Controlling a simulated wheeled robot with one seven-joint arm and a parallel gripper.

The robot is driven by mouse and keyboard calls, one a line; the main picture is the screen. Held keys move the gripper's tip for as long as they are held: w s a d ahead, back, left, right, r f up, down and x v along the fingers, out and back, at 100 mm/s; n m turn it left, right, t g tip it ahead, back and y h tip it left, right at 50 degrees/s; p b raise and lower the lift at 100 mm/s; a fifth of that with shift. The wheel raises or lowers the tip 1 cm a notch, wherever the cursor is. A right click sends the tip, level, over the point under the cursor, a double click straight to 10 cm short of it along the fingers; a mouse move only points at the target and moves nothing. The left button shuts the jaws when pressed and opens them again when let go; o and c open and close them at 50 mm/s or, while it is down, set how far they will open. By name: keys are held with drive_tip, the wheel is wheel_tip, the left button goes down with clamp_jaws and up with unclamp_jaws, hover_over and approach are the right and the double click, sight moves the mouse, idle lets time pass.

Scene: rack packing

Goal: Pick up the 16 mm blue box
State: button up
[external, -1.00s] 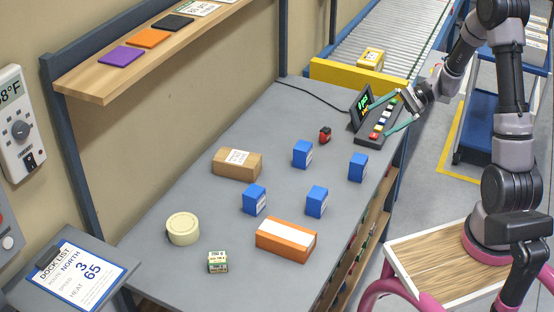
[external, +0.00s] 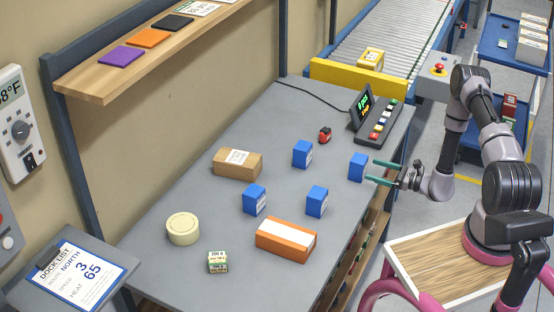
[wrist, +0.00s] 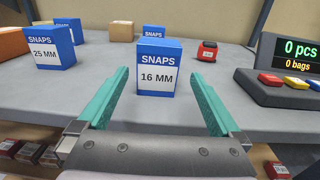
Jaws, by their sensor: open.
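The blue box labelled "SNAPS 16 MM" (wrist: 157,68) stands upright on the grey table, straight ahead of my gripper in the wrist view. In the external view this 16 mm box (external: 357,167) is the one nearest the table's right edge. My gripper (external: 371,171) is open and level, with its green fingertips pointing at the box from the right edge. In the wrist view the fingers of my gripper (wrist: 160,90) lie to the left and right of the box, with a gap on each side. Nothing is held.
Another blue box reads "25 MM" (wrist: 52,48); more blue boxes (external: 302,154) stand nearby. A red tape measure (wrist: 207,51) and a button panel with a display (wrist: 290,60) stand to the right. An orange box (external: 286,240) and a brown carton (external: 237,163) lie further off.

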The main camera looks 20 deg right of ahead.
sight(358, 167)
drive_tip(key=x, duration=0.9)
drive_tip(key=shift+w+a, duration=0.15)
drive_tip(key=shift+a, duration=0.2)
drive_tip(key=c, duration=1.4)
